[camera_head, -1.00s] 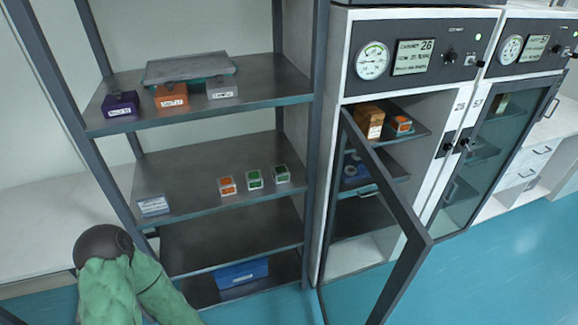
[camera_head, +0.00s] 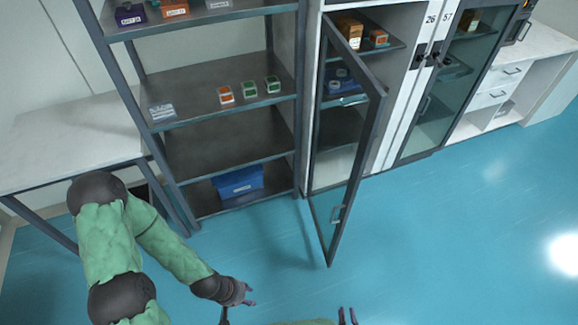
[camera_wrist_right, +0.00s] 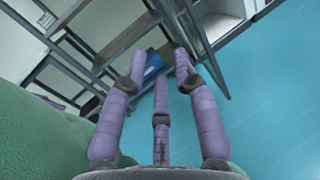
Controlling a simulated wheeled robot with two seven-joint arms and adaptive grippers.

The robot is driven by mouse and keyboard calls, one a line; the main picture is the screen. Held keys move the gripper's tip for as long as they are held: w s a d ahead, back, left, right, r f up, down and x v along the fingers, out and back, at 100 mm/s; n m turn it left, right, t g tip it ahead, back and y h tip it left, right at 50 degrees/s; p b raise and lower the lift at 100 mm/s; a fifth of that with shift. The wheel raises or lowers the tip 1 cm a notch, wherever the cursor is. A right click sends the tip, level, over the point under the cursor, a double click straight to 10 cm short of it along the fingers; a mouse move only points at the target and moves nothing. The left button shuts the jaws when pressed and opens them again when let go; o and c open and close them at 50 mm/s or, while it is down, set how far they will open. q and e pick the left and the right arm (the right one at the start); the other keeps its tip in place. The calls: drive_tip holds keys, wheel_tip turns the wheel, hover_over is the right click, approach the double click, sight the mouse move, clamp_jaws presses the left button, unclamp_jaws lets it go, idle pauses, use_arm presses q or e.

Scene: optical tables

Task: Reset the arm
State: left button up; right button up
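My left arm, in a green sleeve with dark joints, comes in from the left in the head view. Its gripper (camera_head: 241,299) is low over the blue floor, with fingers spread and nothing between them. My right gripper (camera_head: 347,315) shows only as fingertips at the bottom edge of the head view. In the right wrist view its purple fingers (camera_wrist_right: 160,72) are spread apart and hold nothing. Both grippers are clear of the shelves and the cabinet.
A metal shelf rack (camera_head: 215,145) holds small boxes and a blue bin (camera_head: 238,182). A cabinet's glass door (camera_head: 345,160) stands open into the room. A white table (camera_head: 70,145) is at the left. The floor (camera_head: 430,235) at the right is free.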

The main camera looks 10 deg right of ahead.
drive_tip(key=a+n+g+y, duration=0.7)
drive_tip(key=a+n+y, duration=0.4)
drive_tip(key=y, duration=0.4)
drive_tip(key=s+f+n+g, duration=0.4)
drive_tip(key=s+n+g, duration=0.1)
drive_tip(key=n+g, duration=0.8)
drive_tip(key=w+r+n+t+h, duration=0.2)
drive_tip(key=w+n+h, duration=0.7)
drive_tip(key=w, duration=0.7)
drive_tip(key=shift+r+n, duration=0.55)
drive_tip(key=shift+n, duration=0.35)
